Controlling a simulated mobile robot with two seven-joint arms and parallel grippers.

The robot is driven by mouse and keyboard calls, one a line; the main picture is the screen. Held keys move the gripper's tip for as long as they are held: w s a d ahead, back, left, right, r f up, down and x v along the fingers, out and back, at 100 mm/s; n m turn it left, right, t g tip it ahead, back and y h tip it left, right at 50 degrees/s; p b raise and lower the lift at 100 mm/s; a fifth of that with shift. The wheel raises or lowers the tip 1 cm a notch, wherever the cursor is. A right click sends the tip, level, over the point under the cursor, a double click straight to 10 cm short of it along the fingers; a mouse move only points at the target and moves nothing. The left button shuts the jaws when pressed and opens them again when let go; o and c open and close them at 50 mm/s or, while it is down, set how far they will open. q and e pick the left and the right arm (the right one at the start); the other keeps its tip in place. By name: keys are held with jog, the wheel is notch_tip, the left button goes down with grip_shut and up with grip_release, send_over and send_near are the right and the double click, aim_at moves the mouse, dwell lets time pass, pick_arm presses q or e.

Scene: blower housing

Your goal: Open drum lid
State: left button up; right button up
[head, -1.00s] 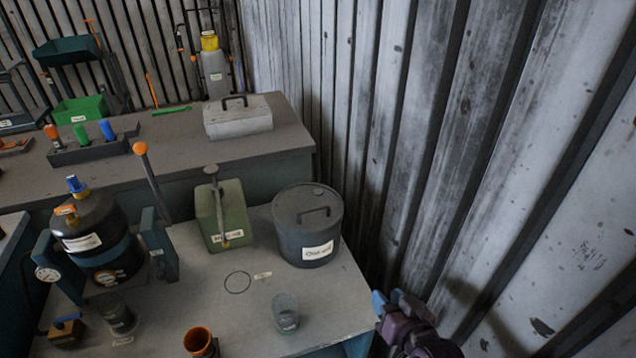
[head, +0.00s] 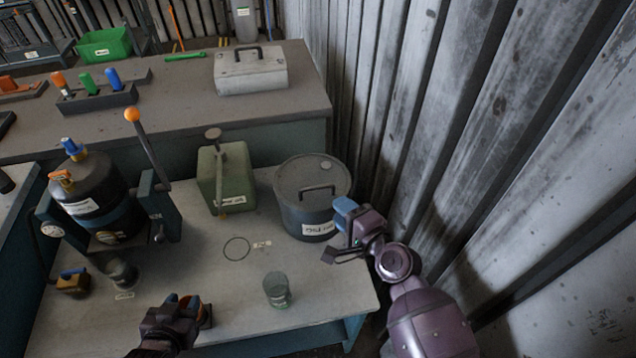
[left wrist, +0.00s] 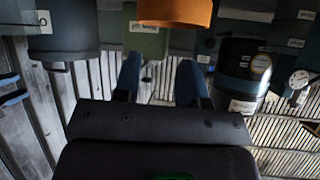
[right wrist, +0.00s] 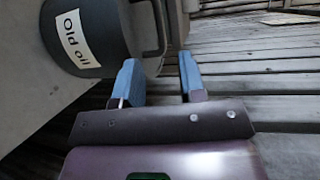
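The drum (head: 296,214) is a dark grey cylinder labelled "Old oil", standing upright at the right end of the near table. Its flat lid (head: 290,182) is on and has a black bar handle (head: 318,188). My right gripper (head: 345,212) is beside the drum's right side, apart from the handle. In the right wrist view its blue fingers (right wrist: 160,82) are apart with nothing between them, and the drum (right wrist: 95,30) is at upper left. My left gripper (head: 183,302) is low over the table's front edge, near the orange cup (left wrist: 175,10). Its fingers are apart and empty.
A clear cup (head: 277,290) stands in front of the drum. A green can (head: 226,180) stands left of it. A black vessel (head: 95,205) in a stand with an orange-knobbed lever (head: 148,148) is further left. A corrugated wall (head: 440,120) rises close on the right.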

aim_at(317, 187)
jog(key=x, duration=1)
jog(key=shift+w+f, duration=0.15)
jog(key=shift+w, duration=0.2)
jog(key=shift+c, duration=0.3)
grip_shut()
